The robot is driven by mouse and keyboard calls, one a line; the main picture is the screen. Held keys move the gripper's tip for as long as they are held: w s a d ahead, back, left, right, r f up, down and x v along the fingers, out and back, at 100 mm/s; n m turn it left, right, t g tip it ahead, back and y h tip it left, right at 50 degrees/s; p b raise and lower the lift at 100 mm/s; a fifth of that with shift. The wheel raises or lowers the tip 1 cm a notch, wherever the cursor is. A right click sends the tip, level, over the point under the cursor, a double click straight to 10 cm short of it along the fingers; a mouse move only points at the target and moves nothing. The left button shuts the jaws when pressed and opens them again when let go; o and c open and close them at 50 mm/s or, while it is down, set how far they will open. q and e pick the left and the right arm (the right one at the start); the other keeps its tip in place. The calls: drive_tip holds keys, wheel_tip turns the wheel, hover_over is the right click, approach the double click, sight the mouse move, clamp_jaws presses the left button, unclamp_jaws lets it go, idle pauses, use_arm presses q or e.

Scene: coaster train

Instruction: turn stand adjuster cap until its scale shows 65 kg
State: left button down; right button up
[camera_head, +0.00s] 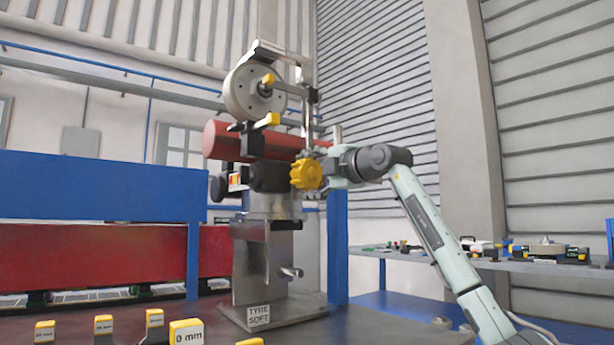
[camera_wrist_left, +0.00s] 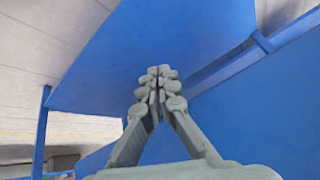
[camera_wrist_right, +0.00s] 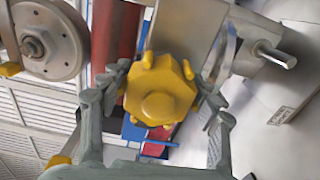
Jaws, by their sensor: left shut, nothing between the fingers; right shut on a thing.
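The yellow lobed adjuster cap (camera_head: 306,174) sits on the right side of the grey metal stand (camera_head: 262,262), at mid height. My right gripper (camera_head: 322,170) reaches it from the right and is shut on it. In the right wrist view the cap (camera_wrist_right: 160,92) lies between the two fingers (camera_wrist_right: 162,88), its round centre facing the camera. No scale reading is legible in any view. My left gripper (camera_wrist_left: 158,82) is shut and empty in the left wrist view, with blue panels behind it; it is not in the head view.
A grey wheel (camera_head: 250,92) and a red cylinder (camera_head: 262,141) are above the cap. The stand's plate reads TYRE SOFT (camera_head: 258,315). Yellow-topped blocks, one marked 0 mm (camera_head: 186,334), stand at the front left. A shelf (camera_head: 500,264) with parts is at right.

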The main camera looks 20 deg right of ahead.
drive_tip(key=o, duration=1.2)
drive_tip(key=v, duration=1.2)
